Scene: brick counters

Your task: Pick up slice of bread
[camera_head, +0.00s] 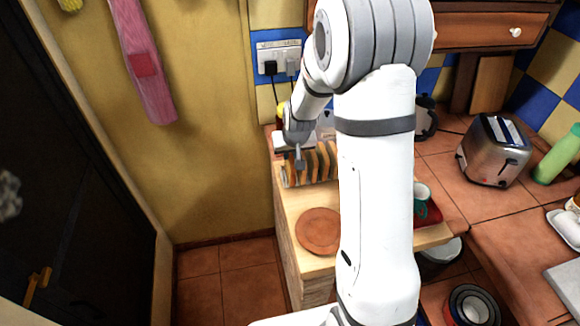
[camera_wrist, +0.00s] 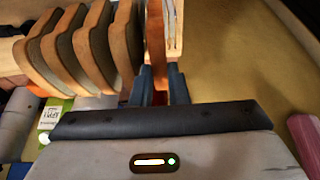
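Several slices of bread (camera_head: 322,162) stand upright in a row on the wooden counter. In the wrist view, several brown-crusted slices (camera_wrist: 97,45) fan out at the left. One slice (camera_wrist: 155,45) stands edge-on straight ahead of my gripper. My gripper (camera_wrist: 160,88) has its two blue-grey fingers apart, one on each side of the line of this slice's lower edge. I cannot make out firm contact. In the head view, my gripper (camera_head: 299,163) is at the left end of the row, pointing down. My arm hides the right part of the row.
A round brown board (camera_head: 319,231) lies on the counter in front of the bread. A toaster (camera_head: 493,150), a green bottle (camera_head: 557,158) and a green cup (camera_head: 424,205) stand to the right. A yellow wall (camera_head: 210,130) and power sockets (camera_head: 279,60) are close by.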

